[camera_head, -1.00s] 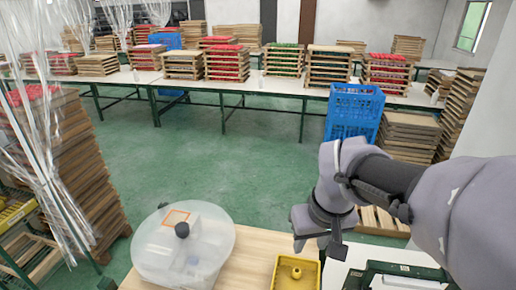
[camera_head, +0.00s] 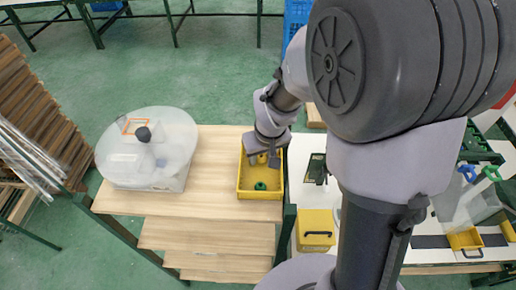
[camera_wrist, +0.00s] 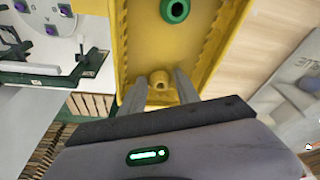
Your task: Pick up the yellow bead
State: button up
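The yellow bead (camera_wrist: 159,80) lies in the yellow tray (camera_wrist: 208,42), close to one end wall. In the wrist view, my gripper (camera_wrist: 160,84) is open, with one finger on each side of the bead. Small gaps seem to show between the fingers and the bead, but I cannot tell the exact depth. In the head view, my gripper (camera_head: 263,158) reaches down into the far end of the tray (camera_head: 246,182), partly hiding the yellow bead. A green bead (camera_head: 260,186) lies nearer in the same tray; it also shows in the wrist view (camera_wrist: 174,10).
The tray stands at the right edge of a wooden table (camera_head: 215,165). A translucent round-lidded container (camera_head: 150,165) is on its left. A yellow box (camera_head: 316,230) and a white surface lie to the right. The wood between container and tray is clear.

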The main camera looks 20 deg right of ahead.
jog(key=shift+s, duration=0.2)
jog(key=shift+c, duration=0.5)
jog(key=shift+w, duration=0.1)
grip_shut()
jog(key=shift+r, duration=0.1)
